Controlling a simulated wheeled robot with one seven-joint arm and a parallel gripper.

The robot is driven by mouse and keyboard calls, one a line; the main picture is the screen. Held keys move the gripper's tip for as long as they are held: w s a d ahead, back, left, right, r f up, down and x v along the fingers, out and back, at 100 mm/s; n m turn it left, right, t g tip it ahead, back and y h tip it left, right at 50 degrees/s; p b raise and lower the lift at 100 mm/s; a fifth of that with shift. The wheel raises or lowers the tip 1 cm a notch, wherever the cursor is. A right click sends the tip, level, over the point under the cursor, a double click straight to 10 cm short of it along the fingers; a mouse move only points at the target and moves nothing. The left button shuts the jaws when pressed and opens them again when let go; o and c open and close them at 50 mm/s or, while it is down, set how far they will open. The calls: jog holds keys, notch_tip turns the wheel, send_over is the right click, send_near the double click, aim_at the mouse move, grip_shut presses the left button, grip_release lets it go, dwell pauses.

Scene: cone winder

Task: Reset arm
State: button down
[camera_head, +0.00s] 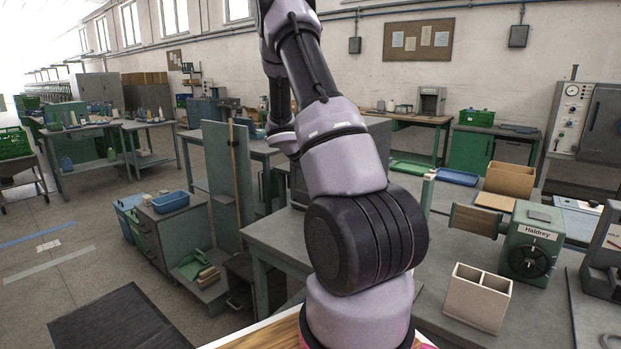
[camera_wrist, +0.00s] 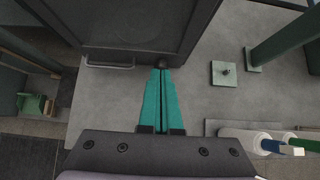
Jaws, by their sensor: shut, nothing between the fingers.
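My arm (camera_head: 345,160) rises through the middle of the head view, bent upward with its upper links near the top edge. The head view does not show my gripper's fingers. In the wrist view my gripper (camera_wrist: 161,72) points away from the camera, with its two teal fingers together and nothing between them. Below the fingers is a grey work surface (camera_wrist: 195,105). The fingertips appear close to the edge of a dark cabinet or box with a handle (camera_wrist: 110,65); I cannot tell whether they touch.
A green machine labelled Haldrey (camera_head: 531,243) and a cream two-compartment box (camera_head: 477,297) stand on the right bench. A small square plate with a knob (camera_wrist: 224,74) and white cylinders (camera_wrist: 258,140) show in the wrist view. A blue bin (camera_head: 171,202) stands left; floor there is open.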

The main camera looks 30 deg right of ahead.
jog(key=s+a+r+m+t+y, duration=0.1)
jog(key=s+a+r+m+y, duration=0.1)
jog(key=s+a+r+m, duration=0.6)
jog(key=s+a+r+m+y, duration=0.2)
jog(key=s+a+r+m, duration=0.35)
jog(key=r, duration=0.45)
jog(key=s+a+r+m+t+y, duration=0.1)
jog(key=s+a+r+m+y, duration=0.2)
jog(key=s+a+m, duration=0.3)
jog(key=s+a+r+m+t+y, duration=0.2)
jog(key=s+a+r+m, duration=0.3)
jog(key=s+a, duration=0.7)
jog(key=shift+a+m+y, duration=0.4)
jog(key=shift+m+y, duration=0.3)
jog(key=shift+m, duration=0.05)
jog(key=shift+s, duration=0.1)
